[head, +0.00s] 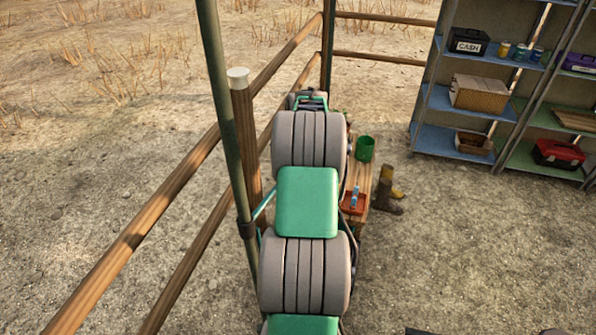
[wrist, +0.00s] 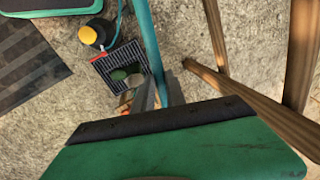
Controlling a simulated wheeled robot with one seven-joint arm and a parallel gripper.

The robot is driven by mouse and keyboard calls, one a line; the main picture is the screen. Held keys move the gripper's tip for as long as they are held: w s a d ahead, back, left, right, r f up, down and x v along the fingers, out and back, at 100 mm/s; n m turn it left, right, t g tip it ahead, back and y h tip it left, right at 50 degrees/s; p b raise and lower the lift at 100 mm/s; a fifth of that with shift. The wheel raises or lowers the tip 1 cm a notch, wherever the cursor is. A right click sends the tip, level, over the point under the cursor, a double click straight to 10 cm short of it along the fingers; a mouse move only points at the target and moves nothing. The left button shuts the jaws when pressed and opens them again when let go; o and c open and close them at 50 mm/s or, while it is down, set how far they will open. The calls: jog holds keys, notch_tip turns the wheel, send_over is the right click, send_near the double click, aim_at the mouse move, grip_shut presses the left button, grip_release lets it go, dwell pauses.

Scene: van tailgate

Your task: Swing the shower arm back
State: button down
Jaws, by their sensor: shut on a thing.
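A green upright pole (head: 222,110) stands left of my arm in the head view, with a dark collar (head: 246,230) on it. A thin green bar, which looks like the shower arm (head: 265,204), runs from near the collar up to the right and passes under my arm. In the wrist view a teal bar (wrist: 148,45) comes down from the top edge to my gripper (wrist: 147,97) and is partly hidden there. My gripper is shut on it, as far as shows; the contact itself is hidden. In the head view my arm covers most of this.
A wooden post (head: 245,135) with a pale cap and fence rails (head: 150,225) stand left of my arm. A bench with a green bucket (head: 365,148) and red tray (head: 354,203) is close on the right, with boots (head: 386,190) beside it. Shelves (head: 440,100) stand further right.

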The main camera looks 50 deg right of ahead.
jog(key=shift+w+a+n+p, duration=0.25)
jog(key=shift+w+n, duration=0.15)
jog(key=shift+w, duration=0.4)
jog(key=shift+w+a+n+p, duration=0.15)
jog(key=shift+w+n+p, duration=0.2)
jog(key=shift+w, duration=0.4)
jog(key=c, duration=1.4)
grip_release()
jog(key=shift+o, duration=0.2)
notch_tip(320, 180, up, 8)
jog(key=s, duration=0.1)
jog(key=shift+s+d+f, duration=0.15)
jog(key=shift+s+d, duration=0.05)
jog(key=shift+d, duration=0.05)
